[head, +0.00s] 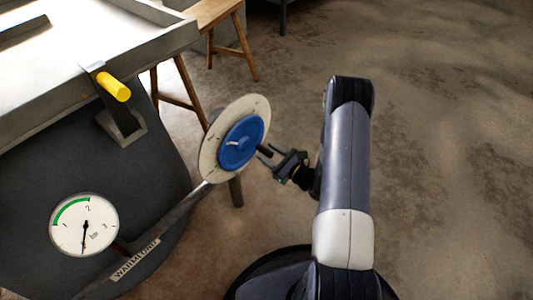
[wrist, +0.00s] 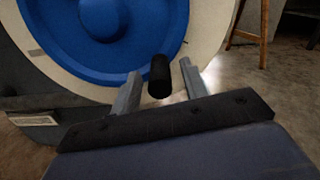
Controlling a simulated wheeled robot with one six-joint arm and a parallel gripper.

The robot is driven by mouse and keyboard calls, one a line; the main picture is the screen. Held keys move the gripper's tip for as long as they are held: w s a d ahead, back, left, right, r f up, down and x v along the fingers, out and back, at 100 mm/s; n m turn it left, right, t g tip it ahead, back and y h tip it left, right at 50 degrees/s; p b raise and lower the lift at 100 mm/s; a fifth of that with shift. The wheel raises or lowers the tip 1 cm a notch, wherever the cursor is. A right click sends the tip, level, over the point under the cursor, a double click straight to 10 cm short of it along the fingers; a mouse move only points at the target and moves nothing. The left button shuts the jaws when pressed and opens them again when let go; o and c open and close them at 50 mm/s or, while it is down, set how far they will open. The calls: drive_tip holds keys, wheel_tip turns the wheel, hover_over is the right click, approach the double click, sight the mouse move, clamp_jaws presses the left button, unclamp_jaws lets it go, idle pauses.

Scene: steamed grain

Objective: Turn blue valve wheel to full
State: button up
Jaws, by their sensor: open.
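The blue valve wheel (head: 241,143) stands on edge in front of a round cream dial plate (head: 209,160), at the right end of a pipe. A white pointer mark shows on the wheel's face. A dark handle peg (head: 264,148) sticks out from the wheel near its right rim. In the wrist view the blue wheel (wrist: 75,35) fills the upper left, and the black peg (wrist: 159,77) stands between my fingers with a gap on both sides. My gripper (head: 269,160) is open around the peg; it also shows in the wrist view (wrist: 160,85).
A gauge (head: 84,224) with a green arc sits at lower left, its needle pointing down. A yellow-handled lever (head: 114,87) stands on the dark vessel below a grey tray (head: 150,45). A wooden stool (head: 222,30) is behind. The floor to the right is clear.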

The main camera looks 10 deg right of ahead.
drive_tip(key=shift+w+a, duration=0.4)
drive_tip(key=shift+w, duration=0.2)
drive_tip(key=shift+c, duration=0.3)
clamp_jaws()
